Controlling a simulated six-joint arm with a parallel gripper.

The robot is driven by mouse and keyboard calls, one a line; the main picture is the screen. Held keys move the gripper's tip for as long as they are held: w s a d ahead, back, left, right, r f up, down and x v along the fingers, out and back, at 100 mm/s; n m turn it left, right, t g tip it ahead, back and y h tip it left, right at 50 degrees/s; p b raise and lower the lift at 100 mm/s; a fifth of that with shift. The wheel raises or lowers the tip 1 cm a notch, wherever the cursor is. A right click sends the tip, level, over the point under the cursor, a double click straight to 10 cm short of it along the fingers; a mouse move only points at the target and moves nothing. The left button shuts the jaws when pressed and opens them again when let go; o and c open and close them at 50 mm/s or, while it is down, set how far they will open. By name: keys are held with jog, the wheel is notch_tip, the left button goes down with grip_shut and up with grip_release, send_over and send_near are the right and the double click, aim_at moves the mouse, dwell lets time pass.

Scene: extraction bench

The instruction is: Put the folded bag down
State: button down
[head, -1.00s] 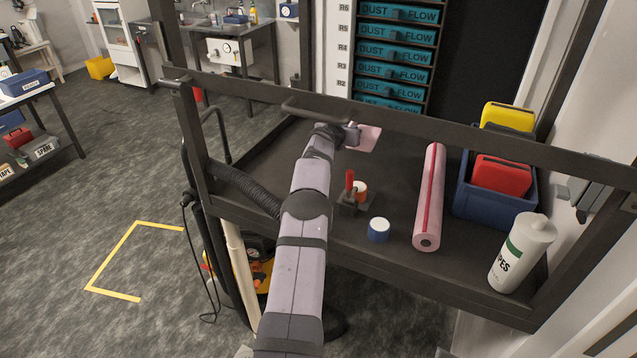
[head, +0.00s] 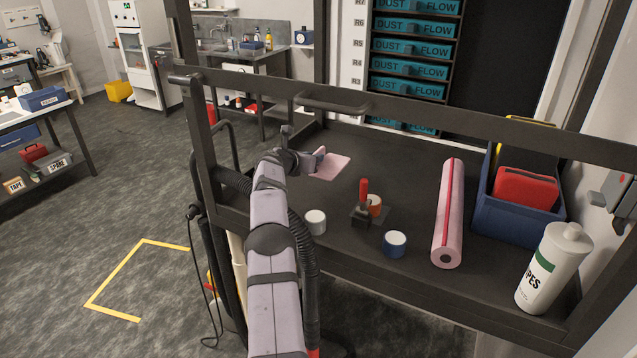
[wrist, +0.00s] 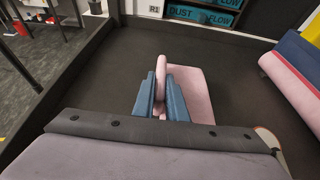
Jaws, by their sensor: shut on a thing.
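The folded bag (head: 331,168) is a pale pink flat sheet with a raised fold, over the back left part of the dark bench top (head: 400,180). My gripper (head: 314,162) is shut on the raised fold. In the wrist view the bag (wrist: 192,92) spreads out to the right of the blue fingers of my gripper (wrist: 161,105), and its pink fold stands up between them. The bag's flat part looks low over the bench; I cannot tell whether it touches.
A red-handled stand (head: 363,195) with an orange roll, a white roll (head: 316,222) and a blue roll (head: 395,243) stand nearer. A long pink roll (head: 448,212), blue bin (head: 515,217) and white bottle (head: 553,268) are right. A dark rail (head: 400,113) crosses the bench.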

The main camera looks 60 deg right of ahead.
aim_at(314, 187)
jog(key=shift+f+p, duration=0.45)
jog(key=shift+f, duration=3.2)
jog(key=shift+f, duration=0.1)
jog(key=shift+f, duration=0.15)
jog(key=c, duration=1.8)
grip_release()
jog(key=shift+o, duration=0.2)
jog(key=shift+r, duration=0.3)
jog(key=shift+a, duration=0.1)
jog(key=shift+b+v, duration=0.95)
jog(key=shift+v, duration=0.4)
jog(key=shift+b+v, duration=1.75)
jog(key=shift+v, duration=2.8)
